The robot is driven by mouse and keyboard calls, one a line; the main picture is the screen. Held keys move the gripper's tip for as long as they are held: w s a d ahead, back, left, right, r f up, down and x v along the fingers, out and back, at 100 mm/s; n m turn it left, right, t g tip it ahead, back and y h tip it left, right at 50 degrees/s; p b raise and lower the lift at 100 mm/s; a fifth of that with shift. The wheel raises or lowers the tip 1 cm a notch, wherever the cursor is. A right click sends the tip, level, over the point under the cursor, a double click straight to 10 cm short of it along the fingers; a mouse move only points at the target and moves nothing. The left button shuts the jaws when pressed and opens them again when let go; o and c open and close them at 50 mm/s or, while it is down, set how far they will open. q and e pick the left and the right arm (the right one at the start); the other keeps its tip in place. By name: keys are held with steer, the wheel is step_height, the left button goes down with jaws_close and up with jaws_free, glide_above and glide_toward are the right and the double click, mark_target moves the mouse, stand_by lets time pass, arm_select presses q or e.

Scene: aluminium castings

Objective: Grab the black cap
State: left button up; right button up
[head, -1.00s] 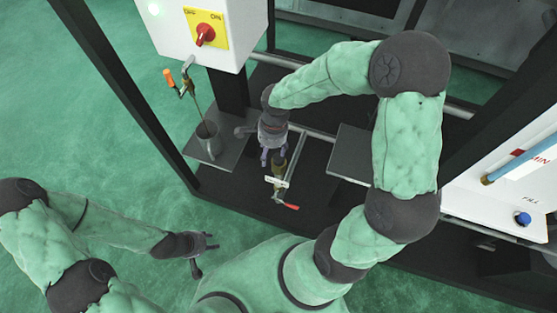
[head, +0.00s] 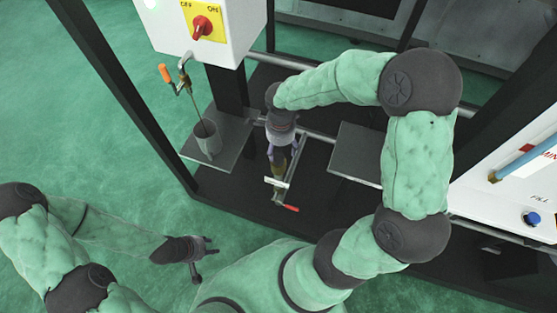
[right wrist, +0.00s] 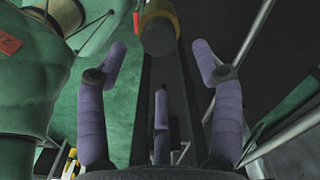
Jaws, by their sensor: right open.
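In the right wrist view a dark round end, which looks like the black cap (right wrist: 158,36), sits in a brass-yellow fitting ahead of the fingers. My right gripper (right wrist: 160,68) is open, with purple fingers spread to either side and a third finger below; nothing is between them. In the head view my right gripper (head: 281,156) points down right above a brass valve fitting (head: 279,168); the cap is hidden there. My left gripper (head: 209,259) hangs empty at the lower left, its fingers apart.
A red-handled valve lever (head: 290,208) is just below the right gripper. A grey cup (head: 208,143) stands on a plate (head: 231,148) to the left, and another plate (head: 347,160) lies to the right. A white switch box (head: 165,28) and a dark frame post (head: 118,85) are nearby.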

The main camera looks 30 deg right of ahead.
mark_target(280, 157)
step_height(280, 157, down, 4)
steer(key=shift+w+f+b, duration=0.15)
steer(key=shift+f+b, duration=0.1)
steer(key=shift+b, duration=0.7)
steer(key=c, duration=1)
steer(key=shift+r, duration=0.1)
steer(key=shift+c, duration=0.2)
